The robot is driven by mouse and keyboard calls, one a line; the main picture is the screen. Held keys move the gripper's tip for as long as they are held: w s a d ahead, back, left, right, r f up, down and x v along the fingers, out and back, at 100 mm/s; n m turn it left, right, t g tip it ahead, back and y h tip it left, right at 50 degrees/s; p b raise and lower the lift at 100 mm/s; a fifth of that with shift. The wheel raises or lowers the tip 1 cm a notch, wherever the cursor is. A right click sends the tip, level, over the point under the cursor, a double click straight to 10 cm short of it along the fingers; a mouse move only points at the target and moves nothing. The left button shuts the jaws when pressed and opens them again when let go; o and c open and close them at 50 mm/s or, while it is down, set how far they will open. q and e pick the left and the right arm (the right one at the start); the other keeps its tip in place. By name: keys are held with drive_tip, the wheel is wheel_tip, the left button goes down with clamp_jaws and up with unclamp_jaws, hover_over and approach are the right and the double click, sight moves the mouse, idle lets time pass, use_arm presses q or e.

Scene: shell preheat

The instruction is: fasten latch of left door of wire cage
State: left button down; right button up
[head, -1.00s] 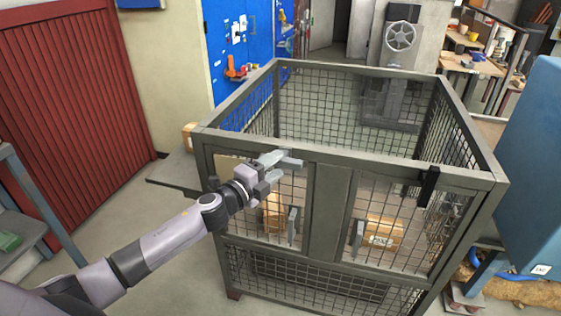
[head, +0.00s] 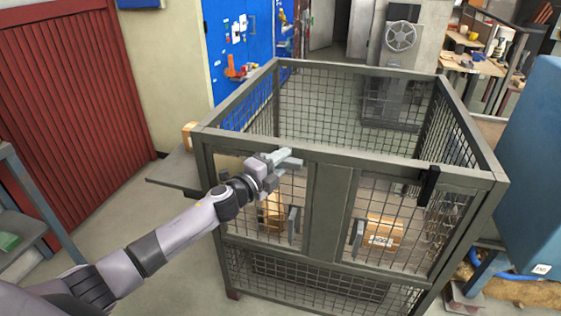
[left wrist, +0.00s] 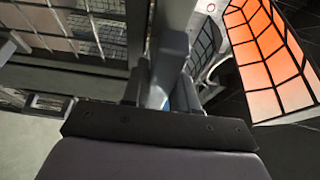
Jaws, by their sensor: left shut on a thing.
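The wire cage (head: 331,215) stands in the middle of the head view, with a grey frame and dark mesh. Its left door (head: 258,240) is in the front face, with an upright grey handle (head: 294,222). It looks flush with the frame. My left gripper (head: 284,159) is at the top of this door, by the upper front rail. In the left wrist view its fingers (left wrist: 158,90) are closed around a grey bar (left wrist: 177,25), apparently the left door's latch. The gripper mostly hides the latch, so its exact angle cannot be told.
The right door (head: 390,238) has a black latch (head: 428,187) at its top right and its own handle (head: 358,236). Cardboard boxes (head: 383,231) lie inside the cage. A side shelf (head: 172,172) juts out at left. Floor in front left is clear.

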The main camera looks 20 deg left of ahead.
use_arm(q)
drive_tip(key=shift+f+n+t+b, duration=0.3)
drive_tip(key=shift+n+b, duration=0.3)
drive_tip(key=shift+b, duration=0.4)
drive_tip(key=n+b, duration=0.2)
drive_tip(key=n+t+b, duration=0.1)
drive_tip(key=n+b, duration=0.1)
drive_tip(key=shift+n+t+b, duration=0.3)
drive_tip(key=n+t+y+b, duration=0.1)
drive_tip(key=n+b, duration=0.1)
drive_tip(key=n, duration=0.1)
drive_tip(key=n+y+b, duration=0.1)
drive_tip(key=n+b, duration=0.1)
drive_tip(key=n, duration=0.1)
drive_tip(key=shift+r+n+t, duration=0.1)
drive_tip(key=shift+n+t, duration=0.3)
drive_tip(key=n+y, duration=0.1)
drive_tip(key=n, duration=0.1)
drive_tip(key=n+y+b, duration=0.1)
drive_tip(key=n, duration=0.1)
drive_tip(key=shift+n+t+y, duration=0.3)
drive_tip(key=shift+n+t, duration=0.1)
drive_tip(key=shift+r+n+y, duration=0.15)
drive_tip(key=shift+n+y, duration=1.25)
drive_tip(key=shift+n, duration=1.1)
